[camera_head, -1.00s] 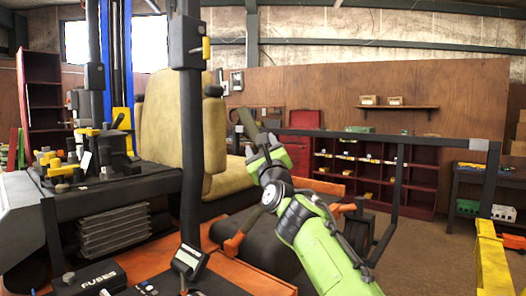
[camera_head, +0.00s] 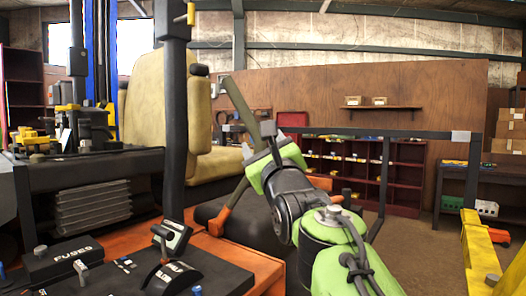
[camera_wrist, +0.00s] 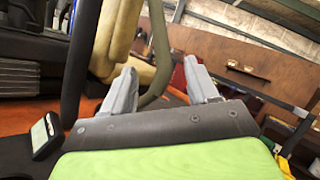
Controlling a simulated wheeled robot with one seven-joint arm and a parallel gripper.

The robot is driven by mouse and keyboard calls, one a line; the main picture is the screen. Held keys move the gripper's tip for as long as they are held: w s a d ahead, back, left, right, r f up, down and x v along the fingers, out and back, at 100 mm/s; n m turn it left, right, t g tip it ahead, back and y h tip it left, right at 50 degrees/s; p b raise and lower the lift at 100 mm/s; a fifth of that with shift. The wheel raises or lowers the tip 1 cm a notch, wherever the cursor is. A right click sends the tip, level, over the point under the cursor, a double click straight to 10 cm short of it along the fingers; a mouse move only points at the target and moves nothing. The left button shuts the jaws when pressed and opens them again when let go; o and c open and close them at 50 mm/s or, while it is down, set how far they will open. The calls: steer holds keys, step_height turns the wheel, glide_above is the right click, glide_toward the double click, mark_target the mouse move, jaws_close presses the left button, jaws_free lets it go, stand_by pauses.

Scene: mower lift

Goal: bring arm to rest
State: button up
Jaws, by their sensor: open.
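My arm (camera_head: 325,235), green and dark grey, reaches in from the lower right of the head view. My gripper (camera_head: 257,140) is raised at its far end, close to a thin green-grey bar (camera_head: 238,100). In the wrist view my gripper (camera_wrist: 163,82) shows two grey fingers spread apart with nothing held between them. The curved bar (camera_wrist: 160,50) passes behind the gap between the fingers. I cannot tell whether a finger touches it.
A yellow seat (camera_head: 155,105) and black post (camera_head: 174,120) stand to the left. The control panel (camera_head: 120,270) is at the lower left. A black frame (camera_head: 384,175) and yellow rail (camera_head: 477,250) stand to the right. Open floor (camera_head: 410,240) lies between them.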

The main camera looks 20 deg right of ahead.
steer(key=shift+r, duration=0.1)
steer(key=s+a+f+n+g, duration=0.3)
steer(key=f+n+g, duration=0.1)
steer(key=f+n, duration=0.4)
steer(key=s+a+f+n+g, duration=0.3)
steer(key=a+f+n, duration=0.15)
steer(key=f, duration=0.55)
steer(key=s+d+f+n+g+y, duration=0.2)
steer(key=s+f+n+g, duration=0.7)
steer(key=s+f+n, duration=1.15)
steer(key=s+r+m+p, duration=0.2)
steer(key=s+r+p, duration=0.2)
steer(key=r+p, duration=1.1)
steer(key=shift+d+g+p, duration=0.2)
steer(key=shift+g+p, duration=0.1)
steer(key=shift+p, duration=0.25)
